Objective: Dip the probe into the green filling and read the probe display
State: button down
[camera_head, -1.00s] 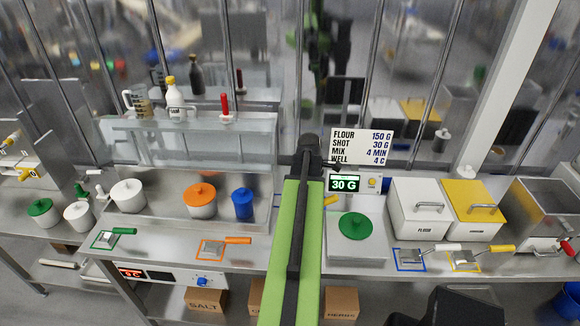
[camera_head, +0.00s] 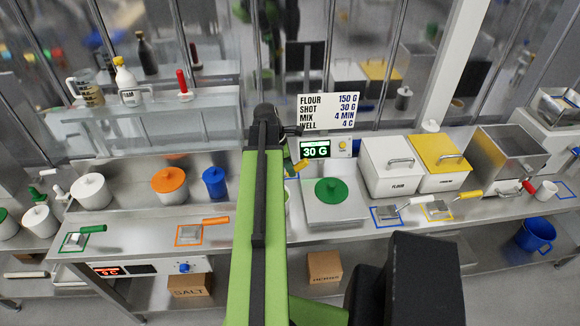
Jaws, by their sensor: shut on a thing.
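My green and black arm stretches up the middle of the view. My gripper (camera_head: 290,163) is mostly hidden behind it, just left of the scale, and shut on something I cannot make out. A small yellow piece (camera_head: 301,165) shows beside it; I cannot tell whether it is held. A pale green rim (camera_head: 287,195) shows beside the arm, mostly hidden; I cannot tell whether it holds the green filling. A green lid (camera_head: 332,190) sits on the scale (camera_head: 333,213).
Left are a white pot (camera_head: 91,192), an orange-lidded pot (camera_head: 170,190) and a blue pot (camera_head: 215,183). A red readout (camera_head: 108,271) is on the counter front. Right are the flour bin (camera_head: 390,170), a yellow-lidded bin (camera_head: 440,160), scrapers and a steel bin (camera_head: 508,150).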

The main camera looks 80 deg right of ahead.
notch_tip(320, 180, down, 8)
jog(key=b, duration=0.6)
jog(key=shift+r+b, duration=0.2)
jog(key=shift+b, duration=0.15)
jog(key=shift+r, duration=0.15)
dwell(1.2)
notch_tip(320, 180, up, 11)
jog(key=p, duration=1.1)
jog(key=shift+f, duration=0.2)
jog(key=shift+f, duration=0.1)
dwell(0.5)
